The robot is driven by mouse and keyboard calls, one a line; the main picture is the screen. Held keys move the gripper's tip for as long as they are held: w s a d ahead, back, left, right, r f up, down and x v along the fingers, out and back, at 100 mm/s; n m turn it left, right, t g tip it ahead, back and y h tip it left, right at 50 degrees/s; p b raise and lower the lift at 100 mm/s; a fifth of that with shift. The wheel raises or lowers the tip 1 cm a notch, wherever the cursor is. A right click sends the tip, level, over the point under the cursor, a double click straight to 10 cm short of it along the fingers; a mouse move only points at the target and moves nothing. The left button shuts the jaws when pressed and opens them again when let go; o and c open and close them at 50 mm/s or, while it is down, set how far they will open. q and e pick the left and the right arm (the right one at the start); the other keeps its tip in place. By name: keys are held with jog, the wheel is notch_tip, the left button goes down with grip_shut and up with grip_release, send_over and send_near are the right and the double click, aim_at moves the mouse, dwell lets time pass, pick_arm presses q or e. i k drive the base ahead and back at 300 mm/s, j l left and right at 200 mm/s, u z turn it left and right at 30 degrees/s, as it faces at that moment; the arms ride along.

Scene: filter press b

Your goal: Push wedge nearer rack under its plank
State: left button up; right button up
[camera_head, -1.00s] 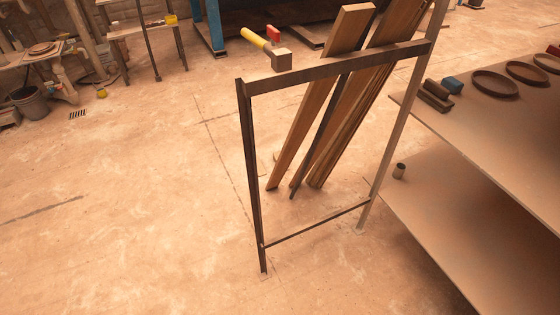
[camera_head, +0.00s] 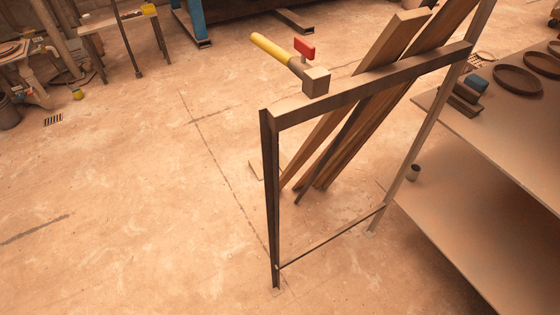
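A dark metal rack frame (camera_head: 360,90) stands on the floor in the camera_head view. Several wooden planks lean through it; the nearest pale plank (camera_head: 395,40) has its foot on the floor behind the frame. A small, thin, wood-coloured piece (camera_head: 254,169) shows on the floor just left of the plank feet. It may be a wedge, but it is too small and partly hidden to tell. No other wedge can be made out. Neither of my grippers is in view.
A yellow-handled tool (camera_head: 272,50) with a block head appears at the rack's top bar, with a red piece (camera_head: 304,48) beside it.

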aim_at(282, 163)
jog(key=j+u, duration=0.3)
jog(key=i+j+u, duration=0.25)
jog(key=j, duration=0.15)
jog(key=i+j, duration=0.6)
jog(key=i, duration=0.15)
jog(key=i+j+u, duration=0.1)
jog(key=i+j, duration=0.5)
jog(key=i, duration=0.15)
jog(key=i+z, duration=0.45)
jog(key=i+j+z, duration=0.1)
jog(key=i+z, duration=0.35)
jog(key=i+j+z, duration=0.2)
jog(key=z, duration=0.2)
jog(key=i+j+z, duration=0.45)
jog(key=k+l, duration=0.05)
